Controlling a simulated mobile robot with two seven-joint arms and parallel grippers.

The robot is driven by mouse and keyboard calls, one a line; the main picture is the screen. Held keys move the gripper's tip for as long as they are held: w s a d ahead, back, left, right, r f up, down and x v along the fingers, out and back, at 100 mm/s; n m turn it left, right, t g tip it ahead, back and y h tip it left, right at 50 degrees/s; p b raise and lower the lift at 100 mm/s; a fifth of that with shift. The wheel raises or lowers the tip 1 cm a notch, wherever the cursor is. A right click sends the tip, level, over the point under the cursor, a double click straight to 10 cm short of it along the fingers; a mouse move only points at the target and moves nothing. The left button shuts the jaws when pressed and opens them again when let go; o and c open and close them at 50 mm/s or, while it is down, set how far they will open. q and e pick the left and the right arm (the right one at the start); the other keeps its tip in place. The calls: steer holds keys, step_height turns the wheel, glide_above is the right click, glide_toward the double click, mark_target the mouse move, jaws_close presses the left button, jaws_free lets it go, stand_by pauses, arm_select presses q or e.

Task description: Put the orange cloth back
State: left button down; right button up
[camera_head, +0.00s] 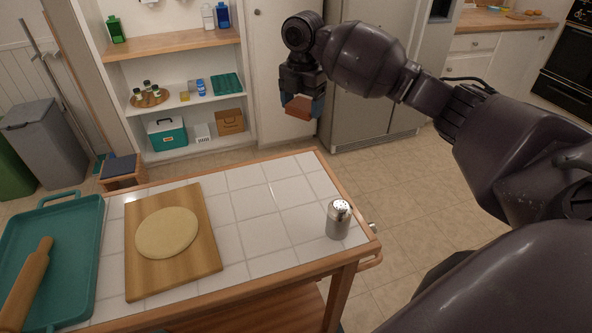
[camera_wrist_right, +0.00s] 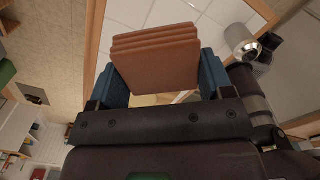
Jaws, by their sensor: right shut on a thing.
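The orange cloth (camera_head: 298,106) is a folded, brownish-orange stack. It also shows in the right wrist view (camera_wrist_right: 156,60), with several layers between blue finger pads. My right gripper (camera_head: 302,98) is shut on it and holds it in the air beyond the far edge of the tiled table, in front of the white cabinet door. In the right wrist view the gripper's fingers (camera_wrist_right: 162,78) press on both sides of the cloth. My left gripper is not in view.
A tiled table (camera_head: 262,201) holds a dough board (camera_head: 203,232), a teal tray (camera_head: 85,272) with a rolling pin (camera_head: 30,283), and a metal shaker (camera_head: 338,218). Behind stands an open shelf (camera_head: 181,43) with bottles, a jar tray, a green folded cloth (camera_head: 226,84) and boxes. Floor is clear at right.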

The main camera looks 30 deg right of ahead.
steer(key=shift+s+n, duration=0.2)
steer(key=shift+n, duration=0.4)
steer(key=shift+s+a+f, duration=0.1)
steer(key=shift+f, duration=0.15)
steer(key=b, duration=0.2)
glide_above(302, 177)
step_height(302, 177, down, 14)
steer(key=shift+r, duration=0.2)
step_height(302, 177, down, 6)
steer(key=o, duration=1)
steer(key=shift+f, duration=0.15)
steer(key=shift+c, duration=0.2)
